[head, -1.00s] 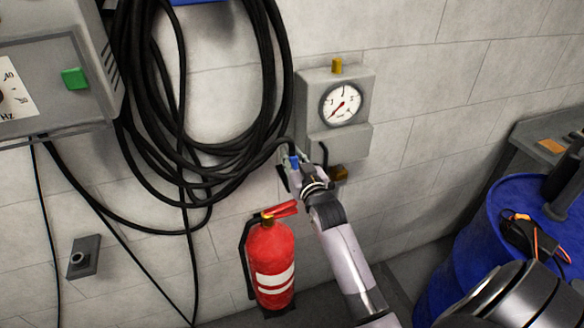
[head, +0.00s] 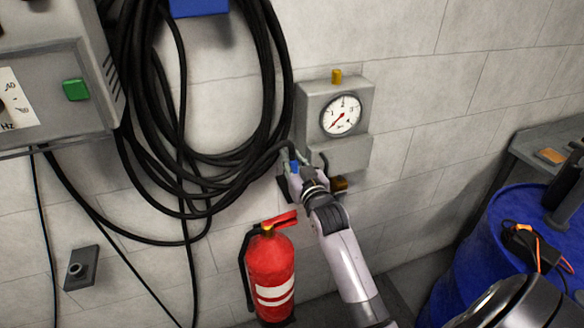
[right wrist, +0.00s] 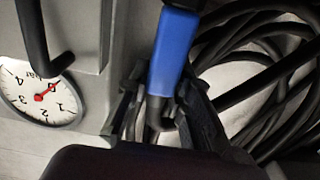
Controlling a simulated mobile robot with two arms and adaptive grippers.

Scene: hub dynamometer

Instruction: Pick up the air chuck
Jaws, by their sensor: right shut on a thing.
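The air chuck (head: 294,166) shows as a small blue piece at the end of a black hose, just below and left of the wall gauge unit. In the right wrist view the blue body of the air chuck (right wrist: 175,50) stands between the dark fingers. My right gripper (head: 290,173) is shut on it, near the wall. In the right wrist view the right gripper (right wrist: 160,110) hides part of the chuck's lower end. My left gripper is in neither view now.
The grey gauge unit (head: 340,152) is close to the right gripper. Coiled black hose (head: 270,100) hangs at left. A red fire extinguisher (head: 270,262) is below. A grey control box (head: 55,60) is at far left. A blue drum (head: 470,255) stands at right.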

